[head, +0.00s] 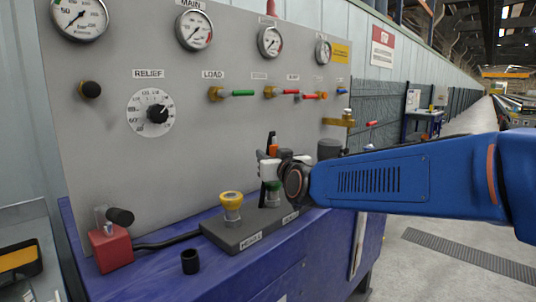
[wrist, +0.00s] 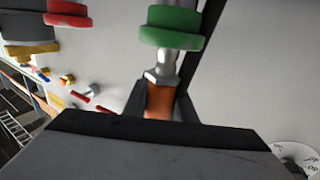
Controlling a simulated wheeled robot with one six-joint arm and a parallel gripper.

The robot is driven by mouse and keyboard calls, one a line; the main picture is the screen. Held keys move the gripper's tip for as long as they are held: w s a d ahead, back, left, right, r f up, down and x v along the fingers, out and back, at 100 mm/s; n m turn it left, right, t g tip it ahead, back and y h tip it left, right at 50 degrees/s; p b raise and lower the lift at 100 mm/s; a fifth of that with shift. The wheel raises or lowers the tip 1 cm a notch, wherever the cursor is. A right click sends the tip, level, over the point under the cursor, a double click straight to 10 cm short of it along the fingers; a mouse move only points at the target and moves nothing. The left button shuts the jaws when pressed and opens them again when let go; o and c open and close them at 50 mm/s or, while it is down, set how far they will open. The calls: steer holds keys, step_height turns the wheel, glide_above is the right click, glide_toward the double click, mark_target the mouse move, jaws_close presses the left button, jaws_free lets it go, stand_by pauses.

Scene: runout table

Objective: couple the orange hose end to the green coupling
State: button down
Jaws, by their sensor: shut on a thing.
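The orange hose end (wrist: 160,101) is held between my gripper's dark fingers in the wrist view, with its silver tip pointing at the green coupling (wrist: 172,27). The tip meets the green ring in that picture; I cannot tell whether it is seated. In the head view, a little of the orange hose end (head: 274,149) shows above my gripper (head: 268,168). The green coupling (head: 272,189) stands upright on a grey block (head: 240,235), just below the gripper and partly hidden by it.
A yellow-ringed coupling (head: 231,203) stands left on the block. The panel (head: 150,190) with gauges and valves rises behind. A black cup (head: 190,261) and red box (head: 110,246) stand on the blue bench.

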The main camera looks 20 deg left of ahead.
steer(key=shift+f, duration=1.25)
steer(key=c, duration=1.4)
jaws_free()
steer(key=shift+f, duration=0.1)
steer(key=v, duration=1.7)
steer(key=shift+s+d, duration=0.15)
steer(key=shift+d, duration=0.05)
